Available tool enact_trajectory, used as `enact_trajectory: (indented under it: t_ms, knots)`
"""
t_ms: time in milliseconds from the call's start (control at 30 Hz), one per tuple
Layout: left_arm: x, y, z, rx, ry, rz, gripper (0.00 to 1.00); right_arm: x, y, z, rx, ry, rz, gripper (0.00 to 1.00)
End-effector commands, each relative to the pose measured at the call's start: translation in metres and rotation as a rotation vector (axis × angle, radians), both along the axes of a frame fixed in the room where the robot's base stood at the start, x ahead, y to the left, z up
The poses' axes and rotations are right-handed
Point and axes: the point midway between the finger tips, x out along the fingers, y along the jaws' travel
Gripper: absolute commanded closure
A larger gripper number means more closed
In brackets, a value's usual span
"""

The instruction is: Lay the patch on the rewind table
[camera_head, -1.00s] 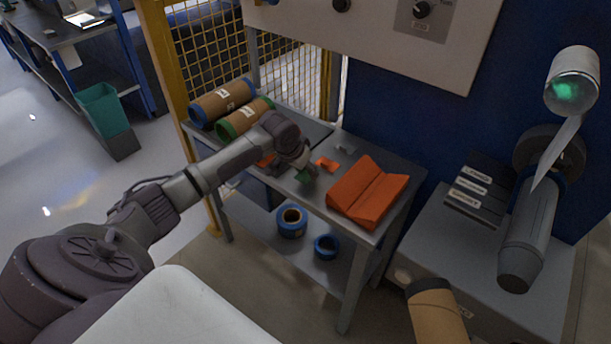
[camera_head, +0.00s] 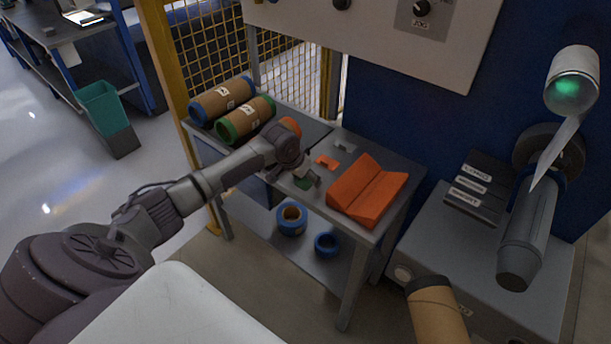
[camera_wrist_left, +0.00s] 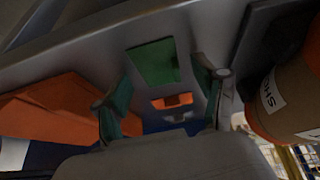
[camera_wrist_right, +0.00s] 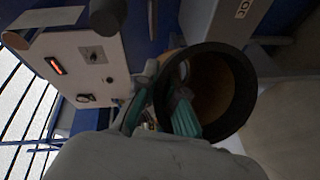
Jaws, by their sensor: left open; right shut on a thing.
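The green patch (camera_wrist_left: 153,62) lies flat on the grey steel table (camera_wrist_left: 95,45) in the left wrist view. My left gripper (camera_wrist_left: 160,85) is open above the tabletop, and the patch shows between its green-padded fingers without visible contact. In the head view my left gripper (camera_head: 308,180) is low over the front of the grey table (camera_head: 340,225), with green just beside it. My right gripper (camera_wrist_right: 160,105) is shut on the wall of a cardboard core (camera_wrist_right: 212,95) with a black end. This core also shows in the head view (camera_head: 440,312); the right gripper is hidden there.
An orange V-shaped cradle (camera_head: 367,190) stands right of the left gripper. A small orange piece (camera_head: 326,162) and grey piece (camera_head: 345,146) lie behind it. Rolls with blue (camera_head: 222,98) and green ends (camera_head: 245,120) lie at left. Blue-edged rolls (camera_head: 291,220) sit on the lower shelf.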

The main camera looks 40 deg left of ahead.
Motion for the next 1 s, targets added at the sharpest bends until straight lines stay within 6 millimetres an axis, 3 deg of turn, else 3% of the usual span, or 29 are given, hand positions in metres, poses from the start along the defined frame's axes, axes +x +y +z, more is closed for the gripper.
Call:
enact_trajectory:
  t_ms: [267,700,1000]
  knots:
    - [-0.007,0.002,0.018,0.0,-0.001,-0.001,0.29,0.0,0.0,0.002,0.001,-0.002,0.0,1.0]
    - [-0.045,0.005,0.096,0.001,-0.002,0.0,0.29,0.0,0.0,0.001,0.001,-0.002,0.0,1.0]
    - [-0.053,0.005,0.111,0.0,0.0,0.0,0.29,0.0,0.0,0.0,0.001,-0.002,0.0,1.0]
